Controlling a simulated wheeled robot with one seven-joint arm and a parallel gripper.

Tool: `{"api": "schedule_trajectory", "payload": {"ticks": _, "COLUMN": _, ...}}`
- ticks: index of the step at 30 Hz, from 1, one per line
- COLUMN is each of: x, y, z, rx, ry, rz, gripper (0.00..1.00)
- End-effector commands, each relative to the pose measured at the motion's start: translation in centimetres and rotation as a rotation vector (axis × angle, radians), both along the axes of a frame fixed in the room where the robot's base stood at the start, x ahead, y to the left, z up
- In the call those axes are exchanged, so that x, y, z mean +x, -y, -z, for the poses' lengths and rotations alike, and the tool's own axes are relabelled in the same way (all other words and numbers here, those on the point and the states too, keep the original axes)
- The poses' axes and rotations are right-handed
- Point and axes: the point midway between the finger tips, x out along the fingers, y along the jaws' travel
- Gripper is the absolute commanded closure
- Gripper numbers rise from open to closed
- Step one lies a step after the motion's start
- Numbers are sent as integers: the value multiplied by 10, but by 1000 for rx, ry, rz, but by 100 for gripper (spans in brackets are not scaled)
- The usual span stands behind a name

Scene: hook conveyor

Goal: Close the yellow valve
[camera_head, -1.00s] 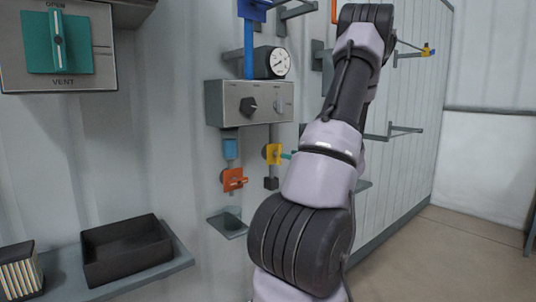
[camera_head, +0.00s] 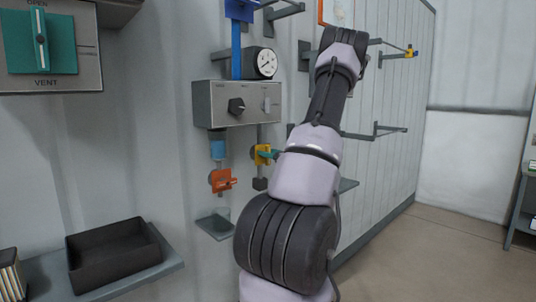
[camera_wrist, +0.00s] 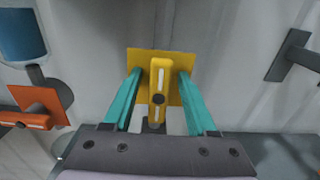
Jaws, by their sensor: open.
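The yellow valve (camera_wrist: 159,68) is a yellow plate with a raised lever handle, and the handle stands upright in the wrist view. In the head view the yellow valve (camera_head: 261,152) is on the wall under a grey control box, partly hidden by my gripper. My gripper (camera_wrist: 155,84) has two teal fingers, open, one on each side of the handle. Gaps show between the fingers and the handle. In the head view a teal finger (camera_head: 269,155) reaches the valve from the right, and my arm hides the rest of the gripper.
An orange valve (camera_head: 222,180) with a sideways handle sits left of and below the yellow one, also in the wrist view (camera_wrist: 39,108). A grey box (camera_head: 236,103) with a knob and a gauge (camera_head: 266,63) are above. A black tray (camera_head: 113,252) rests on a shelf at lower left.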

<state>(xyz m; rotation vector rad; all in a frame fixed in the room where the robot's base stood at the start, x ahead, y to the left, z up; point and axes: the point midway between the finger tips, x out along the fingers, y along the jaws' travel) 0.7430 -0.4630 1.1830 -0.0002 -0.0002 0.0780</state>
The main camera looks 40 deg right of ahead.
Motion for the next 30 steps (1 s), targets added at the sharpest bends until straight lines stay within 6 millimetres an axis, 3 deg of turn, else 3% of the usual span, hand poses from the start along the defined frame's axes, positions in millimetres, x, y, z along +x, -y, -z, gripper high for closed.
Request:
{"api": "schedule_trajectory", "payload": {"ticks": 6, "x": 0, "y": 0, "z": 0, "rx": 0, "ry": 0, "rz": 0, "gripper": 43}}
{"api": "schedule_trajectory", "payload": {"ticks": 8, "x": 0, "y": 0, "z": 0, "rx": 0, "ry": 0, "rz": 0, "gripper": 62}}
{"api": "schedule_trajectory", "payload": {"ticks": 11, "x": 0, "y": 0, "z": 0, "rx": 0, "ry": 0, "rz": 0, "gripper": 100}}
{"api": "schedule_trajectory", "payload": {"ticks": 22, "x": 0, "y": 1, "z": 0, "rx": 31, "ry": -3, "rz": 0, "gripper": 100}}
{"api": "schedule_trajectory", "payload": {"ticks": 30, "x": 1, "y": 2, "z": 0, "rx": 182, "ry": -15, "rz": -1, "gripper": 100}}
